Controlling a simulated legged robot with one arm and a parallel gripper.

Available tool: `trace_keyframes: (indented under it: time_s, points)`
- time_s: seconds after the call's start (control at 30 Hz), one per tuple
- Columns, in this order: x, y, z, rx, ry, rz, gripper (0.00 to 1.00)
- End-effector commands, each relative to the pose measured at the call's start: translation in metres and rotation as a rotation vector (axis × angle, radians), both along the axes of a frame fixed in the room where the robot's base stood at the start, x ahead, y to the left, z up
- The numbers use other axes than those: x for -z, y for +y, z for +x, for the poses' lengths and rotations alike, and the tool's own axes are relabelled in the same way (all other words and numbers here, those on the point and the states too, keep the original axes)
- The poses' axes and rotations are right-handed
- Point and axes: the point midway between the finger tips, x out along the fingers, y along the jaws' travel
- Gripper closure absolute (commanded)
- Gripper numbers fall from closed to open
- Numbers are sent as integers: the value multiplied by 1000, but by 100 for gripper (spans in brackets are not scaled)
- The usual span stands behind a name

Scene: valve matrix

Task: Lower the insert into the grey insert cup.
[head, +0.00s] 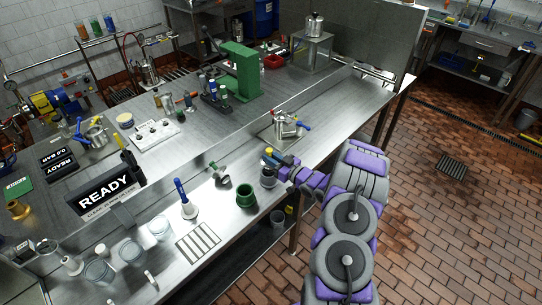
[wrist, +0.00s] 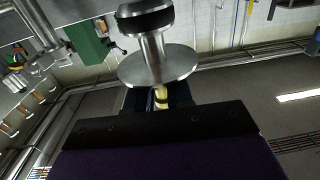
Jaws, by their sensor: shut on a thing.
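My gripper (head: 274,161) is over the front strip of the steel bench in the head view, shut on the insert. In the wrist view the insert (wrist: 157,62) is a shiny metal stem with a wide round flange and a black ring, beyond the dark edge of my gripper. A small grey cup (head: 268,180) stands on the bench just below my gripper in the head view. My gripper hides part of its top. I cannot tell whether the insert touches the cup or is apart from it.
A green cup (head: 245,195) stands close to the left of the grey cup. A grey cone-shaped part with a dark green end (head: 219,173) and a blue-handled tool (head: 184,198) are farther left. The bench's front edge is near.

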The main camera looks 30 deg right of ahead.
Motion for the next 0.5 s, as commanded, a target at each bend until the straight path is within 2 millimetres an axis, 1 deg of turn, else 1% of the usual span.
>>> trace_keyframes:
  time_s: [0.5]
  points:
    - [26,0,1,0,-2,-2,100]
